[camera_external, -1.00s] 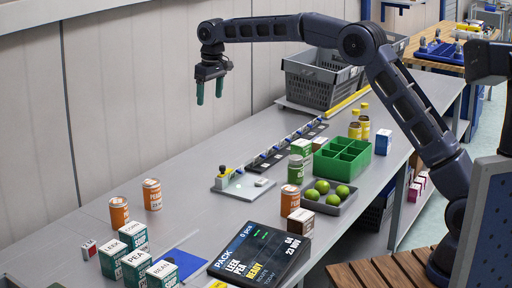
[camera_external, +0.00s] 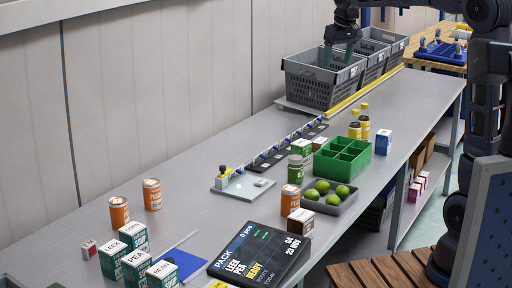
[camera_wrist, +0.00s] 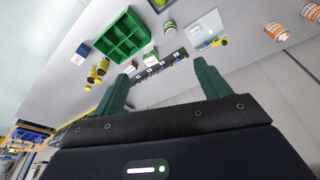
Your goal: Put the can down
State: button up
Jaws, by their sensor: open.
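Two orange cans (camera_external: 119,212) (camera_external: 152,194) stand upright at the left end of the grey bench, and a third orange can (camera_external: 290,200) stands beside the lime tray. Two orange cans also show at the top right of the wrist view (camera_wrist: 276,31) (camera_wrist: 310,12). My gripper (camera_external: 338,54) is over the grey crates at the far end of the bench, far from the cans. In the wrist view its green fingers (camera_wrist: 164,68) are spread with nothing between them. Which can the task means I cannot tell.
Grey crates (camera_external: 314,88) stand at the back. A green divided box (camera_external: 343,160), a tray of limes (camera_external: 349,204), yellow-capped bottles (camera_external: 364,122) and a tilted display (camera_external: 260,252) occupy the bench. Soup cartons (camera_external: 134,266) stand at the front left. Bare bench lies left of the sensor strip (camera_external: 290,143).

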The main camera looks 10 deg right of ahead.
jog(key=s+d+f+m+t, duration=0.1)
jog(key=s+d+f+m, duration=0.15)
jog(key=s+d, duration=1.2)
jog(key=s+d+f, duration=0.2)
jog(key=s+f, duration=0.1)
jog(key=s, duration=0.2)
jog(key=s+d+f+m, duration=0.1)
jog(key=s+d+f, duration=0.1)
jog(key=s, duration=0.3)
jog(key=s+d+f+m+t, duration=0.1)
jog(key=s+d+f, duration=0.1)
jog(key=s+f, duration=0.3)
jog(key=shift+d+h, duration=0.35)
jog(key=shift+h, duration=0.05)
jog(key=shift+o, duration=0.3)
